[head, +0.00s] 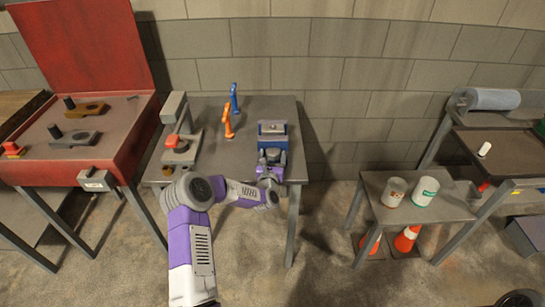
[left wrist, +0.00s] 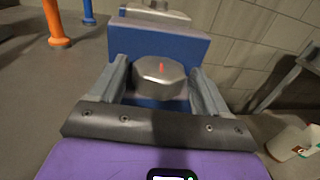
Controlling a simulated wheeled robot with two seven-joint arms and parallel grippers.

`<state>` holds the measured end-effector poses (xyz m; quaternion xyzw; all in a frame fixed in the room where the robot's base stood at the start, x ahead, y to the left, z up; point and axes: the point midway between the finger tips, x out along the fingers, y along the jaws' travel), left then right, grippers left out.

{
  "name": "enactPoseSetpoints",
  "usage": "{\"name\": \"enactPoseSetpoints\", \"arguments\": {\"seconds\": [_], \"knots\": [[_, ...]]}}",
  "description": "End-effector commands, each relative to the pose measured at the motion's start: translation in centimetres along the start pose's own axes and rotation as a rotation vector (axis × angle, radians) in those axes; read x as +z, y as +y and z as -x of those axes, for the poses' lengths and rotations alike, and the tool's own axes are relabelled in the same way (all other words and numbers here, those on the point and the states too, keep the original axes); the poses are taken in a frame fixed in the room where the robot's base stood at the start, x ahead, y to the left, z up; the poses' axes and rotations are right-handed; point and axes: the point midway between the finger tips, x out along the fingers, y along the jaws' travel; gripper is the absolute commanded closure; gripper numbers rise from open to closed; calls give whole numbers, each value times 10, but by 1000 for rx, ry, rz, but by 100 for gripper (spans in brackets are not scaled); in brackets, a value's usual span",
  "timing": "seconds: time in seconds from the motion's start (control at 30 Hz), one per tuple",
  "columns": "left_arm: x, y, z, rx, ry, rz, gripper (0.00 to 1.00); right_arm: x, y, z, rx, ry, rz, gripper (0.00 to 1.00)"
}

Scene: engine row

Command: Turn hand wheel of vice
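The blue vice (head: 272,140) stands at the right end of the middle grey table. Its hand wheel is a grey, many-sided knob with a red mark, facing me in the left wrist view (left wrist: 160,76). My left gripper (head: 270,173) is at the front of the vice. In the left wrist view its two fingers (left wrist: 160,88) lie either side of the hand wheel, spread apart, with what look like narrow gaps beside it. I cannot tell whether either finger touches it. In the head view the hand wheel is mostly hidden by my gripper. My right gripper is not in view.
Orange (head: 228,122) and blue (head: 234,98) upright tools stand left of the vice. A grey device with a red knob (head: 172,141) is farther left. A red workbench (head: 100,150) stands left; a small table (head: 420,205) with two cups is right. Behind is a block wall.

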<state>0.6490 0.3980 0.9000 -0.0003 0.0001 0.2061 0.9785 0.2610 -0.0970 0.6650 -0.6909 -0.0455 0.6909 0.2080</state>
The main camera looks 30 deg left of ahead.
Motion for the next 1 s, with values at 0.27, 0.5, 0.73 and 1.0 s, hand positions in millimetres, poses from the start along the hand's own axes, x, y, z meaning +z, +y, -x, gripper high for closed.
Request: {"name": "enactPoseSetpoints", "arguments": {"seconds": [0.27,0.5,0.73,1.0], "knots": [[0,0,0,0,0,0,67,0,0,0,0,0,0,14],[-2,4,-1,-49,-5,2,70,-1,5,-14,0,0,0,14],[-1,4,0,-128,-4,0,70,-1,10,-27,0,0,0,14],[1,4,0,-134,-1,-1,70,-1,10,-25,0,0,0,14]]}}
